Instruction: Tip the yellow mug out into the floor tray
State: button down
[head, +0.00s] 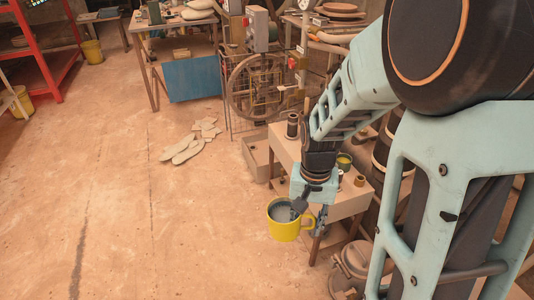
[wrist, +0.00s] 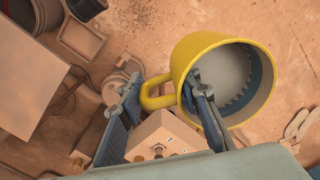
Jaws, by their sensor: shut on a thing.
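The yellow mug (head: 283,232) hangs roughly upright in front of the small bench in the head view, over open floor. Its inside looks grey and seems to hold grey matter. My gripper (head: 309,210) is shut on the mug at its handle side. In the wrist view the mug (wrist: 181,58) is at upper right, and my gripper (wrist: 160,92) has one finger inside the rim and one beyond the handle (wrist: 152,101).
The small bench (head: 287,146) carries a dark canister (head: 293,125) and small pots. Slipper-shaped pieces and scraps (head: 190,150) lie on the floor. A lidded pot (head: 354,262) stands low at right. A wheeled machine (head: 256,88) is behind.

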aim_at(308, 215)
notch_tip(308, 215, up, 4)
jog(key=shift+f+p, duration=0.2)
jog(key=shift+p, duration=1)
jog(key=w+r+n, duration=0.3)
jog(key=w+r, duration=0.5)
jog(key=w, duration=0.1)
notch_tip(308, 215, up, 13)
jog(key=s+p, duration=0.2)
jog(key=p, duration=2.1)
jog(key=shift+a, duration=0.15)
jog(key=shift+f, duration=0.1)
